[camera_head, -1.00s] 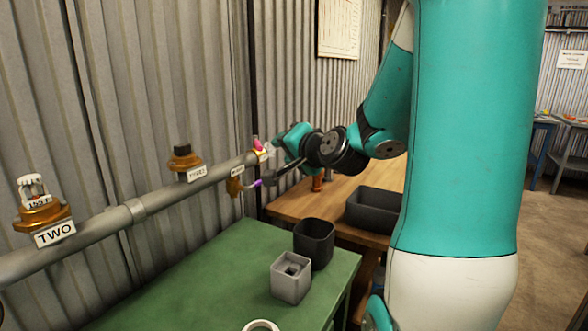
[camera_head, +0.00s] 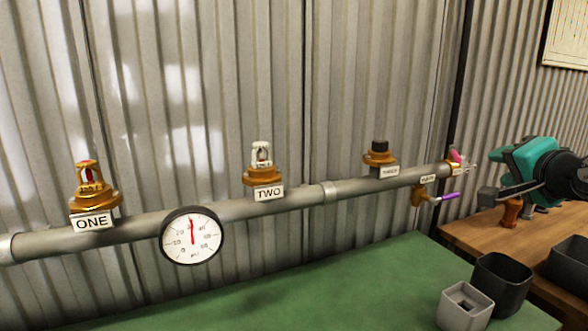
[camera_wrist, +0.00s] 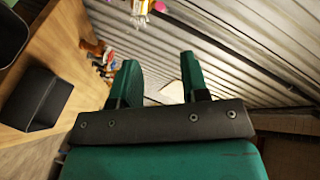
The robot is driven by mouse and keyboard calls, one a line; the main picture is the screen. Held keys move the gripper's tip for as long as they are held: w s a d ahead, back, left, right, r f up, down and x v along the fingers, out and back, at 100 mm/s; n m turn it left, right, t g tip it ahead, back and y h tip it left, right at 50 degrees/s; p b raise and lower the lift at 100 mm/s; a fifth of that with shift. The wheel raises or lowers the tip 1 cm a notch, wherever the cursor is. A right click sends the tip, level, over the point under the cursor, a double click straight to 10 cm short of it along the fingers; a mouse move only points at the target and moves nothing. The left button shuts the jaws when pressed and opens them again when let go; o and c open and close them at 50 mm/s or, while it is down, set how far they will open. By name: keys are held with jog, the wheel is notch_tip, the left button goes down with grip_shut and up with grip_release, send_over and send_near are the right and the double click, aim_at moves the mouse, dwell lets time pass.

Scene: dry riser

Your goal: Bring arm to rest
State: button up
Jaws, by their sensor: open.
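My gripper (camera_head: 503,172) is at the right of the head view, beside the right end of the grey pipe (camera_head: 225,213) and above the wooden bench. In the wrist view its two teal fingers (camera_wrist: 161,78) stand apart with nothing between them. The pipe end with its pink-tipped fitting shows beyond the fingers at the top of the wrist view. The rest of my arm runs out of the head view on the right.
The pipe carries fittings labelled ONE (camera_head: 95,195), TWO (camera_head: 263,165) and a third, a pressure gauge (camera_head: 191,235) and a purple-handled valve (camera_head: 446,197). Dark and grey boxes (camera_head: 502,283) (camera_head: 465,306) stand on the green table (camera_head: 350,285). Corrugated wall stands close behind.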

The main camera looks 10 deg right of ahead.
jog(key=s+a+f+n+g+y+p, duration=0.15)
jog(key=a+n+g+y, duration=0.35)
jog(key=a, duration=0.6)
jog(key=a+f+n+g+y+p, duration=0.15)
jog(key=a+n+y, duration=0.35)
jog(key=a, duration=0.7)
jog(key=s+a+f+n+g+h+p, duration=0.1)
jog(key=s+a+n+g, duration=0.3)
jog(key=s+n, duration=0.2)
jog(key=s+a+n+g+p, duration=0.1)
jog(key=s+a+n+g, duration=0.3)
jog(key=s, duration=0.5)
jog(key=shift+a+f+n+h+p, duration=0.4)
jog(key=shift+a+n, duration=0.35)
jog(key=shift+n, duration=0.15)
jog(key=shift+d, duration=0.1)
